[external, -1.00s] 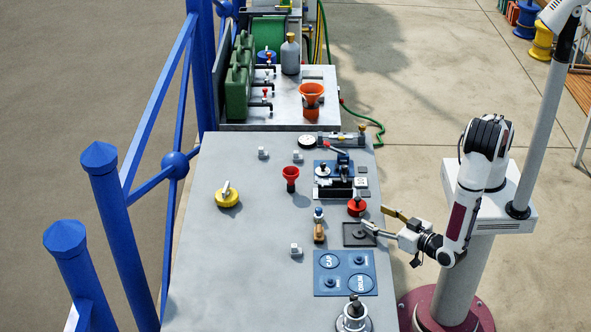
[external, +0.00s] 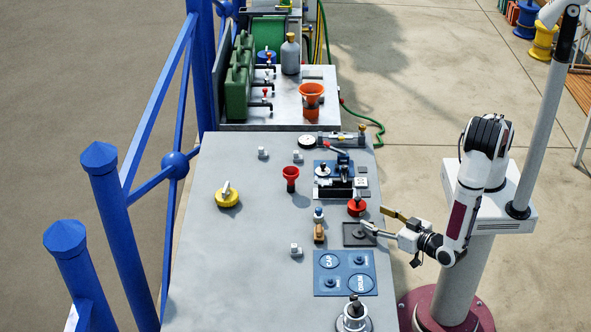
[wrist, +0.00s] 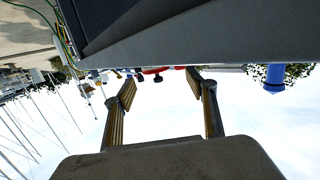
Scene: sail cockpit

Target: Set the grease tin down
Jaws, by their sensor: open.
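My gripper (external: 373,217) is open at the right edge of the grey bench (external: 240,270). Its fingertips are near a dark square pad (external: 350,241) and a red round item with a dark knob (external: 355,209). No thing can be surely named as the grease tin. A small dark round piece (external: 358,233) sits on the square pad, too small to identify. In the wrist view, my gripper (wrist: 162,86) has its two fingers apart with nothing held between them. Red and dark shapes (wrist: 157,72) show beyond the fingers, under the bench edge at the top.
A blue board marked CAP and DRUM (external: 344,272) lies in front of the pad. A wooden-handled tool (external: 319,233), a red funnel (external: 290,178), a yellow-based knob (external: 227,196) and a clamp device (external: 342,175) stand on the bench. Its left front is clear.

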